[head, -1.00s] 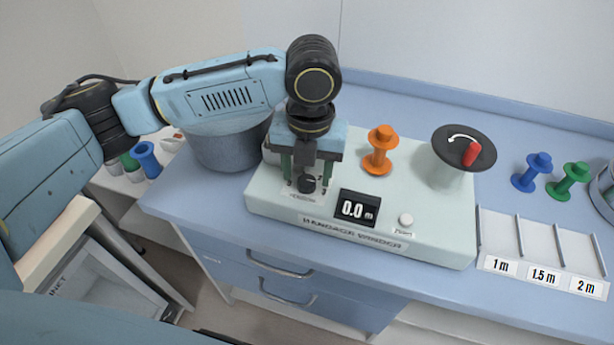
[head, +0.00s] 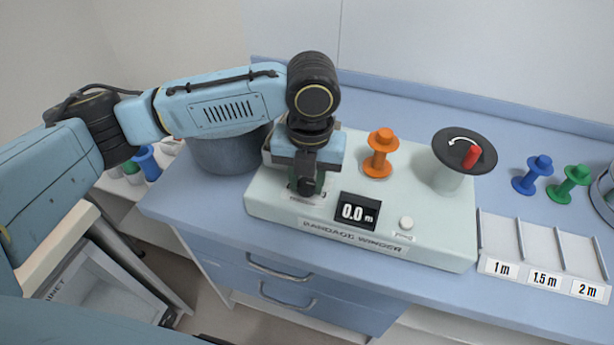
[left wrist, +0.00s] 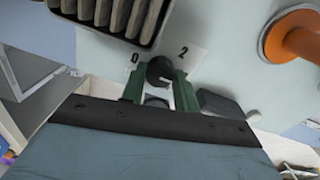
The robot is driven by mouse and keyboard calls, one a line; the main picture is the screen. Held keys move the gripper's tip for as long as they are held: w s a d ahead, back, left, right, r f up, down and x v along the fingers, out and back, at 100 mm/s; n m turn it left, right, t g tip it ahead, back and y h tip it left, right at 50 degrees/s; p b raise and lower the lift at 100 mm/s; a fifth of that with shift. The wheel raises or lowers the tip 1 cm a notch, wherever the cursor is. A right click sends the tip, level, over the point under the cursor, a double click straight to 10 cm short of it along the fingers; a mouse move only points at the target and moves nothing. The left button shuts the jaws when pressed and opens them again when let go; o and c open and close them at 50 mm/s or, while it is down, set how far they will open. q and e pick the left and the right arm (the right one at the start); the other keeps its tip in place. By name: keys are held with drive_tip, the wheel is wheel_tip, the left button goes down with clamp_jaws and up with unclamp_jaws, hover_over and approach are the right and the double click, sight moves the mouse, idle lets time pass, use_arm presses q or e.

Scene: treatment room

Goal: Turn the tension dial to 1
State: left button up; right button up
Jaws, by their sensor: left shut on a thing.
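The tension dial (left wrist: 160,72) is a small black knob on the pale bandage winder (head: 262,200). In the left wrist view, the marks 0 and 2 show on a white label (left wrist: 186,62) around it. My left gripper (head: 305,188) points down over the winder's left front part. In the left wrist view its green fingers (left wrist: 160,82) sit on both sides of the dial and are shut on it. The 1 mark and the dial's exact pointing are not clear. My right gripper is not in view.
The winder's display (head: 358,212) reads 0.0 m, with a white button (head: 406,223) beside it. An orange spool (head: 380,155) and a black crank disc with a red handle (head: 471,157) stand behind. Blue (head: 532,176) and green (head: 569,184) spools and a labelled rack (head: 543,262) are right.

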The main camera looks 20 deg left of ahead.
use_arm(q)
drive_tip(key=shift+r+n+p, duration=0.15)
drive_tip(key=shift+n+p, duration=0.15)
drive_tip(key=shift+p, duration=0.25)
drive_tip(key=n+p, duration=1.1)
drive_tip(key=p, duration=0.7)
drive_tip(key=shift+w+r+n, duration=0.1)
drive_tip(key=shift+r+n, duration=0.05)
drive_tip(key=shift+n, duration=0.25)
drive_tip(key=shift+n+p, duration=1)
drive_tip(key=shift+n, duration=0.2)
drive_tip(key=shift+w+f+n+p, duration=0.15)
drive_tip(key=shift+n+p, duration=0.35)
drive_tip(key=shift+n, duration=0.7)
drive_tip(key=shift+f, duration=0.1)
drive_tip(key=o, duration=1)
